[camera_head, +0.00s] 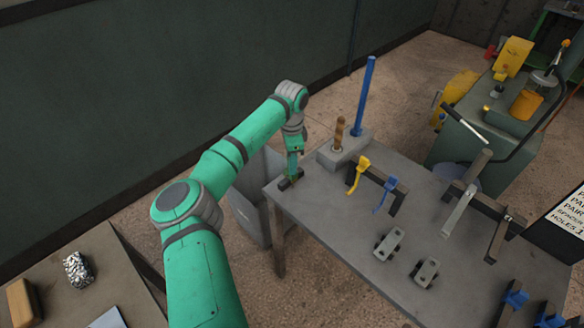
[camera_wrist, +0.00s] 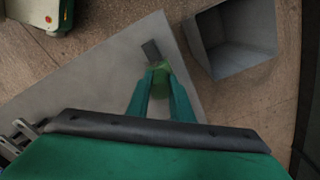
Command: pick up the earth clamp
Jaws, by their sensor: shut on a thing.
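My gripper (camera_head: 291,176) is at the near left corner of the grey table (camera_head: 325,200). In the wrist view its two green fingers (camera_wrist: 160,82) are shut on a small green piece, which I take to be part of the earth clamp (camera_wrist: 161,67). A dark grey block (camera_wrist: 151,50) shows just past the fingertips. I cannot tell whether it is joined to the green piece or lying on the table. In the head view my gripper hides most of it.
A grey block with a wooden handle (camera_head: 340,132) and a tall blue rod (camera_head: 364,95) stands close by on the right. A rack holds a yellow tool (camera_head: 358,173) and a blue tool (camera_head: 384,197). An open grey bin (camera_wrist: 228,62) stands beside the table corner.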

